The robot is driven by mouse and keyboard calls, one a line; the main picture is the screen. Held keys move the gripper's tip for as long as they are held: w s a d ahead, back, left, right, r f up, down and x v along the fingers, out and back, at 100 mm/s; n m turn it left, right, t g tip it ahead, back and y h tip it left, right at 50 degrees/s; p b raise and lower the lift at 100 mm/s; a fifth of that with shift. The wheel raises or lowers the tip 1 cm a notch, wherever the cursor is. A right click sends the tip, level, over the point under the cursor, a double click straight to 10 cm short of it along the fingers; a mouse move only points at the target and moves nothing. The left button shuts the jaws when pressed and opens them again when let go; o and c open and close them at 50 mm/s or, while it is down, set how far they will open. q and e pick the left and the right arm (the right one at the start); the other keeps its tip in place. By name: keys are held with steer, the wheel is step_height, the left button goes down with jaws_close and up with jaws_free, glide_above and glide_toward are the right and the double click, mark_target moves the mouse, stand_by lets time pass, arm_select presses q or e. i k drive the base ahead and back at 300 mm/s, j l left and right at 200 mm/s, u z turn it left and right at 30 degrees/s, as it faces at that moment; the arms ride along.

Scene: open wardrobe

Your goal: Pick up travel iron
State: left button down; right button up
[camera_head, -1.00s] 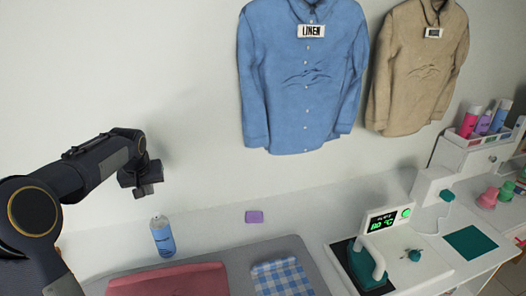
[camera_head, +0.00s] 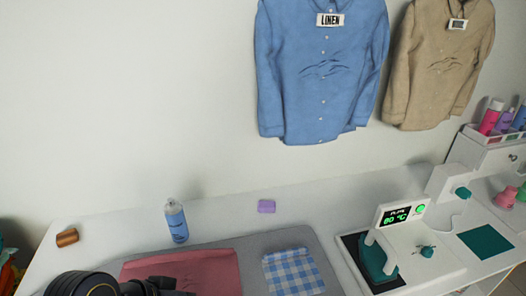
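The travel iron (camera_head: 377,257) is teal with a white handle. It sits on a dark pad in the white station (camera_head: 430,262), right of the grey ironing mat. Beside it a display (camera_head: 402,214) reads 80 °C in green. My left arm (camera_head: 105,287) shows at the bottom left edge, in front of the red folded cloth. Its gripper fingers are not clearly visible. My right gripper is not in view.
On the grey mat (camera_head: 325,270) lie a red cloth (camera_head: 205,272) and a blue checked cloth (camera_head: 292,272). A blue spray can (camera_head: 176,222), a purple block (camera_head: 266,206) and a brown object (camera_head: 67,237) stand behind. Shirts (camera_head: 320,75) hang on the wall.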

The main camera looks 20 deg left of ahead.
mark_target(379, 262)
steer(key=u, duration=1)
steer(key=z, duration=1.55)
steer(key=i+l+z, duration=0.2)
steer(key=z, duration=0.3)
steer(key=i+l+z, duration=0.25)
steer(key=z, duration=0.2)
